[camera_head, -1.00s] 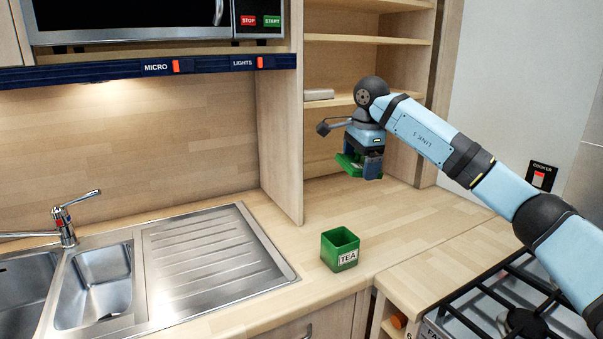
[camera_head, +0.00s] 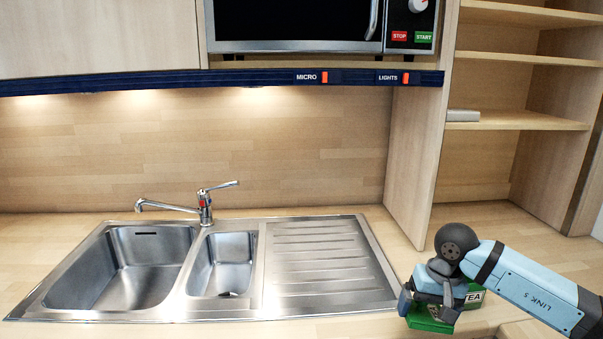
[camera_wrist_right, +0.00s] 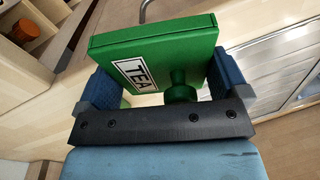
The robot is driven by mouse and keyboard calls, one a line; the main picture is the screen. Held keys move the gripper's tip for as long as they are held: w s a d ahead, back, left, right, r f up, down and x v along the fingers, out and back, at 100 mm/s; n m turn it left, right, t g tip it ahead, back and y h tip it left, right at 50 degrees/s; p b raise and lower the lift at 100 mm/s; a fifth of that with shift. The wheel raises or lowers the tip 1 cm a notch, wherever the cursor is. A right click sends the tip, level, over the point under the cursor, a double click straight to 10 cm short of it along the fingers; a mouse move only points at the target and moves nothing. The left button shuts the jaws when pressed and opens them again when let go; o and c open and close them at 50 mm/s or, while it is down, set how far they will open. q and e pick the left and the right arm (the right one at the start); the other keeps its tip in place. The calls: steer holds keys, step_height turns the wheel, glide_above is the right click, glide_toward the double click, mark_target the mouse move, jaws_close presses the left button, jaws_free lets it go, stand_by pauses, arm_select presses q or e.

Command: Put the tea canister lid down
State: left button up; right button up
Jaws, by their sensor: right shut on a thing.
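The green tea canister lid (camera_head: 430,325) is held in my right gripper (camera_head: 432,306), low at the front of the worktop right of the sink. In the right wrist view the green square lid (camera_wrist_right: 150,40) lies between the two fingers (camera_wrist_right: 165,88), with a round green knob towards me. The green tea canister (camera_head: 474,299) stands just behind and right of the gripper, largely hidden by it. Only its TEA label and some green show. I cannot tell whether the lid touches the worktop. My left gripper is not in view.
The steel sink and drainer (camera_head: 320,262) lie left of the gripper. Bare worktop (camera_head: 530,245) extends behind and right of it. A wooden upright panel (camera_head: 415,150) and open shelves (camera_head: 515,120) stand behind. The microwave (camera_head: 290,25) hangs above.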

steer(key=shift+s+a+f+n, duration=0.55)
steer(key=shift+s+a+n, duration=0.05)
steer(key=shift+s+a+r+p, duration=0.1)
steer(key=shift+s+r+p, duration=0.1)
steer(key=shift+r+p, duration=0.25)
arm_select(q)
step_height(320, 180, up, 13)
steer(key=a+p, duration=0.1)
steer(key=p, duration=1.4)
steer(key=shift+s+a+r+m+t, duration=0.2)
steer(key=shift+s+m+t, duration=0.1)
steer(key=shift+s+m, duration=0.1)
arm_select(e)
steer(key=s+r, duration=0.2)
steer(key=r, duration=0.6)
steer(key=s+r, duration=0.3)
steer(key=r, duration=0.6)
steer(key=shift+r, duration=0.2)
